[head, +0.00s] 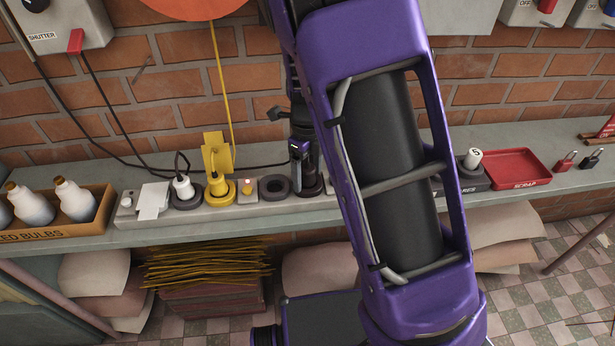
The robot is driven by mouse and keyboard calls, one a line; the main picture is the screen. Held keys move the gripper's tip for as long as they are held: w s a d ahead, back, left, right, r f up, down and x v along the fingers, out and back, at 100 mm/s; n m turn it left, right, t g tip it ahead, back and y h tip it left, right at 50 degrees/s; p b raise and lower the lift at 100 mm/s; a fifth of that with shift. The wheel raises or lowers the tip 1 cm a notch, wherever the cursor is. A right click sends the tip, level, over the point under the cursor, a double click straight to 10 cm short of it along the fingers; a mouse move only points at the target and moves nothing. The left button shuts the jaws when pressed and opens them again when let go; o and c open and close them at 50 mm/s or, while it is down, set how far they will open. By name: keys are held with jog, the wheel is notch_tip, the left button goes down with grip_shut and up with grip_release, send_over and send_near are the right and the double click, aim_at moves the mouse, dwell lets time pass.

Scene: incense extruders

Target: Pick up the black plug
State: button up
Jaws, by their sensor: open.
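A dark upright shape (310,180), which looks like the black plug, stands in a socket of the grey power strip (250,211). My gripper (303,182) is open and reaches down at this shape, with a grey finger on its left side. The other finger is hard to make out against the dark parts. I cannot tell whether the fingers touch the plug. My purple arm hides the strip just to the right.
A white plug (183,187) and a yellow plug (217,183) with a yellow tag stand in the strip. An empty socket (274,188) lies left of my gripper. A bulb crate (85,228) is at left; a red scrap tray (515,167) is at right. The brick wall is close behind.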

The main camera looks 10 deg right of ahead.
grip_shut()
dwell(0.3)
